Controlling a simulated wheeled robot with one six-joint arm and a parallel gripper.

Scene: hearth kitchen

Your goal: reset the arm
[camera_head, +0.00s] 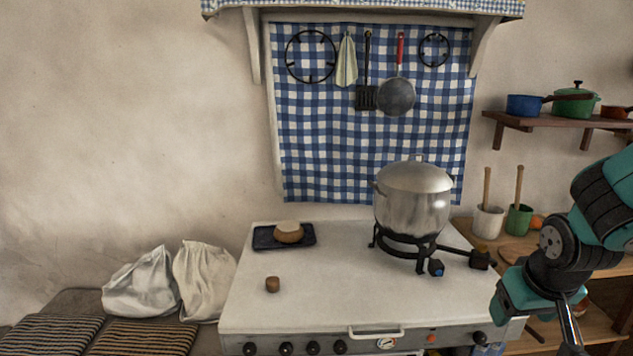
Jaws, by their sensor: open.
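My arm, teal and black, shows at the right edge and reaches down past the stove's right front corner. The fingers of my gripper cannot be made out; the lower end of the arm runs to the bottom edge of the picture. The visible part of my arm stands in front of the wooden side table and hides part of it. I see nothing held.
A white stove (330,290) holds a lidded steel pot (411,205) on a black burner, a dark tray (265,238) with a round bread-like item (289,232), and a small brown cylinder (272,284). Utensil cups (488,222) stand on the right. White sacks (143,284) sit left.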

